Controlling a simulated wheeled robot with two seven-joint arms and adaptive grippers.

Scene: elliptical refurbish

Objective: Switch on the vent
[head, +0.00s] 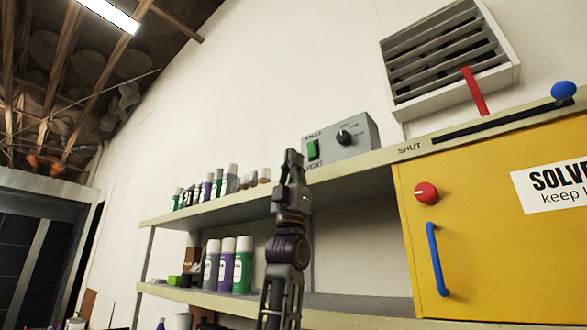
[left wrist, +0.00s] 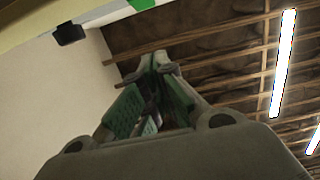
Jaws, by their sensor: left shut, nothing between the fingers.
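A grey control box (head: 358,132) stands on the upper shelf. Its front has a green rocker switch (head: 313,150) at the left and a black knob (head: 344,138) near the middle. A louvred vent (head: 448,58) is on the wall above right, its slats apart, with a red lever (head: 474,90) at its lower edge. My left gripper (head: 292,158) points up, shut and empty, just left of the green switch in the head view; contact cannot be told. Its closed fingers (left wrist: 158,66) also show in the left wrist view. My right gripper is not in view.
A yellow cabinet (head: 480,240) with a red knob (head: 426,193) and blue handle (head: 436,258) is at right. A blue-knobbed slider (head: 563,90) sits above it. Spray cans (head: 243,265) and bottles (head: 217,184) stand on the shelves left of my gripper.

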